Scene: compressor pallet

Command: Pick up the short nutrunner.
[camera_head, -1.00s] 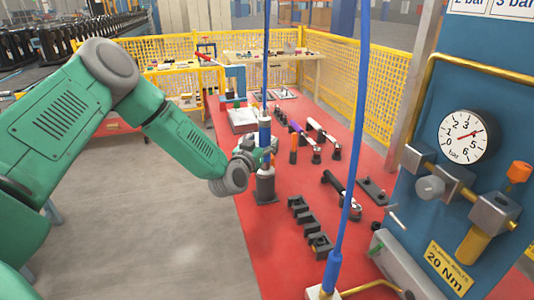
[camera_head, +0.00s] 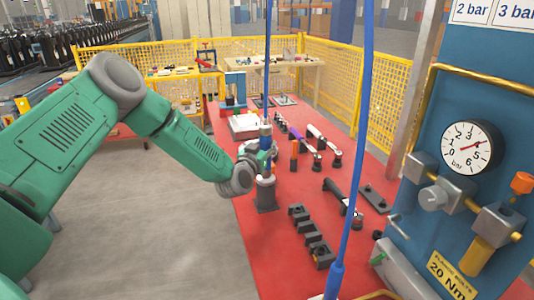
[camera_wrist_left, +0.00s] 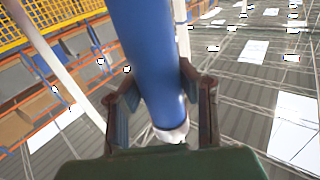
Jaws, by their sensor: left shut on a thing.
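In the left wrist view the blue nutrunner body (camera_wrist_left: 152,62) passes between the two dark fingers of the left gripper (camera_wrist_left: 162,112). My right gripper is not in view.
A blue hose (camera_head: 357,150) hangs in front of the table at the right. Black blocks (camera_head: 311,236), an angled tool (camera_head: 340,200) and several upright tools lie on the red table (camera_head: 275,260). A blue panel with a gauge (camera_head: 471,147) stands at the right.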

